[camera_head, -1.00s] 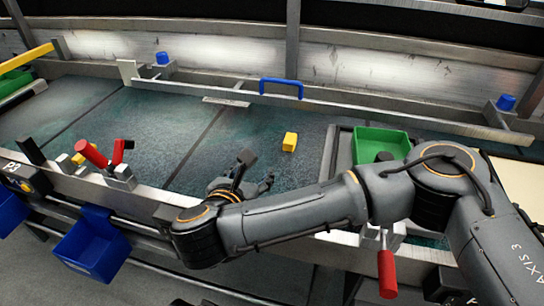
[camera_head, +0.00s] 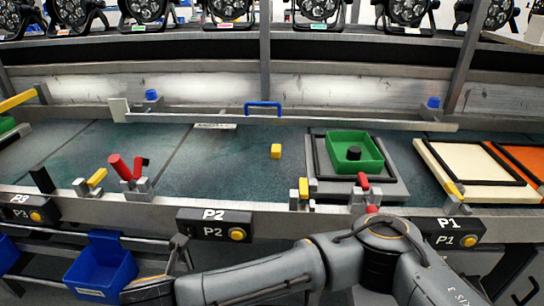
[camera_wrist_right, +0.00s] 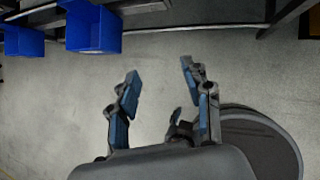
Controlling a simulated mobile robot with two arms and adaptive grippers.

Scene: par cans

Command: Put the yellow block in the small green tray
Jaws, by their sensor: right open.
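The yellow block (camera_head: 276,151) sits on the dark green worktop, left of the small green tray. The small green tray (camera_head: 377,165) stands on a grey framed plate and has a dark round knob or piece inside it. My right gripper (camera_wrist_right: 158,82) shows in the wrist view with its fingers apart and nothing between them, above the grey floor. In the head view my right arm crosses the bottom, in front of the bench, and its gripper is out of the picture. My left gripper is in neither view.
A rail with red toggle clamps (camera_head: 121,167) runs along the bench's front edge. A blue handle (camera_head: 263,106) stands behind the block. Blue bins (camera_head: 101,270) hang below the bench; one also shows in the wrist view (camera_wrist_right: 94,26). Cream and orange panels lie at right.

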